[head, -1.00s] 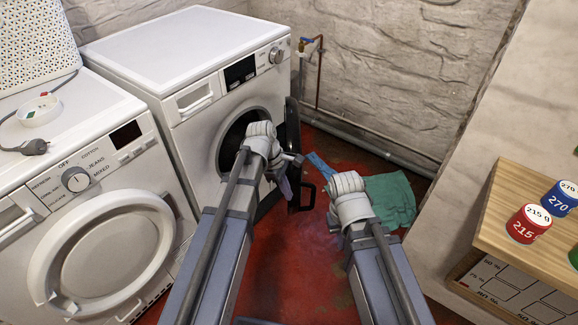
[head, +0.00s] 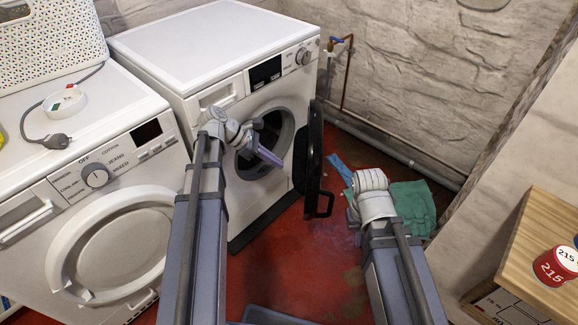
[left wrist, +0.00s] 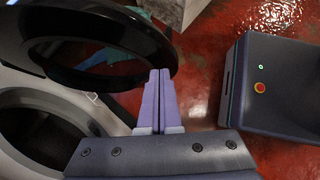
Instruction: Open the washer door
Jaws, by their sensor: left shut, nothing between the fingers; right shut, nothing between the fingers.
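The right-hand washer (head: 215,100) is white, and its round dark door (head: 312,160) stands swung out to the right, with the drum opening (head: 265,140) showing. A black handle (head: 320,205) sticks out from the door's outer side. My left gripper (head: 270,156) is shut and empty, its purple fingers in front of the drum opening, left of the door. In the left wrist view the fingers (left wrist: 160,95) are together, beside the black door ring (left wrist: 150,85); whether they touch it I cannot tell. My right arm's wrist shows right of the door, but its fingers are hidden.
A second washer (head: 75,200) with its door shut stands at the left. A green cloth (head: 412,205) and a blue one (head: 340,168) lie on the red floor. A wooden-topped unit (head: 540,215) with a red can (head: 555,266) is at the right. Pipes run along the back wall.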

